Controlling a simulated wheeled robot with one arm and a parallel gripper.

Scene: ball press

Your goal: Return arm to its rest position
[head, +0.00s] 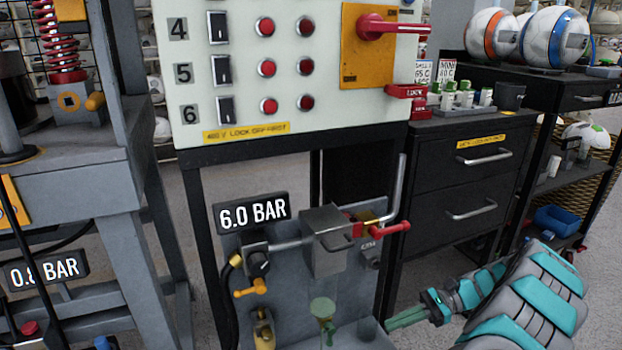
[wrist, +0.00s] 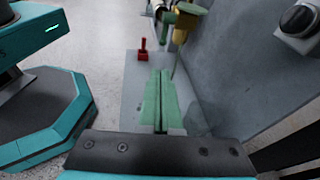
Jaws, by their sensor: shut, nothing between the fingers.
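My gripper (head: 406,318) shows at the lower right of the head view, at the end of my grey and teal arm. Its green fingers (wrist: 160,100) are together in the wrist view, with nothing between them. In the head view they point left towards the valve panel (head: 345,285) and are apart from the green valve (head: 323,310). In the wrist view a small red piece (wrist: 143,50) lies on the grey shelf (wrist: 133,75) beyond the fingertips.
The panel carries a 6.0 BAR display (head: 253,212), a yellow-handled valve (head: 250,288) and a red lever (head: 388,229). A switch board (head: 290,70) stands above. A black drawer cabinet (head: 455,190) stands behind my arm. A grey press frame (head: 85,180) is at left.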

